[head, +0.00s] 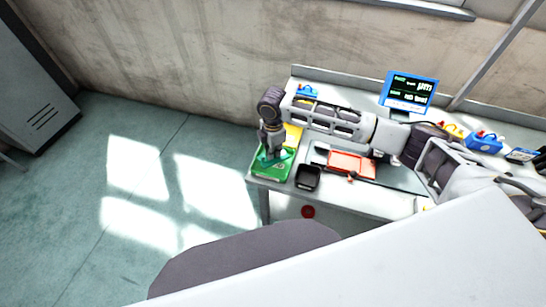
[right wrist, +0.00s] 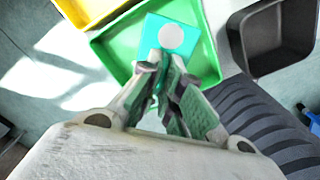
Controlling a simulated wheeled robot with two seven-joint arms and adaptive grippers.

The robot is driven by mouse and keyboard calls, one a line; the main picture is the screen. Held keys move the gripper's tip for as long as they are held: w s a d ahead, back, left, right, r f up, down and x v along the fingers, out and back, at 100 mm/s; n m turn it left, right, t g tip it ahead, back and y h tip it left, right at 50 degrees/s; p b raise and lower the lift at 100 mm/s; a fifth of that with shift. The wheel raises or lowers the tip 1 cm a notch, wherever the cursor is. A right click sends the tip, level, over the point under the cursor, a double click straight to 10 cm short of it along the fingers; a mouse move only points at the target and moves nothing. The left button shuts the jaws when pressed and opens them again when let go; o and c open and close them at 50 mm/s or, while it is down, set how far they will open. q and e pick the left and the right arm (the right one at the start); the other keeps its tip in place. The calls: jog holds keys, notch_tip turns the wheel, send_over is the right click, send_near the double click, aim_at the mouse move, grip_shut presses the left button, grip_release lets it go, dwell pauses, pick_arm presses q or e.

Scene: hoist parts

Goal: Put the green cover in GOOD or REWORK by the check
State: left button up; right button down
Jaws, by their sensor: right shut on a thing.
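The green cover (right wrist: 185,32) is a flat teal-green piece with a pale round spot, seen in the right wrist view. My right gripper (right wrist: 166,72) is shut on its near edge and holds it over the green tray (right wrist: 112,52). In the head view the right gripper (head: 270,154) points down over the green tray (head: 268,177) at the table's left end, with a bit of the cover (head: 286,154) showing beside it. I cannot tell if the cover touches the tray floor. A label on the tray front is too small to read. My left gripper is not in view.
A yellow tray (head: 294,134) lies behind the green one. A black bin (head: 308,177) and a red-orange tray (head: 351,165) stand to the right. A blue-framed screen (head: 410,89) with small text stands at the back. Open floor lies to the left.

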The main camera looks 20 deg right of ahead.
jog(key=shift+f, duration=1.8)
jog(key=c, duration=1.6)
grip_release()
jog(key=shift+f, duration=0.1)
jog(key=shift+r, duration=6.1)
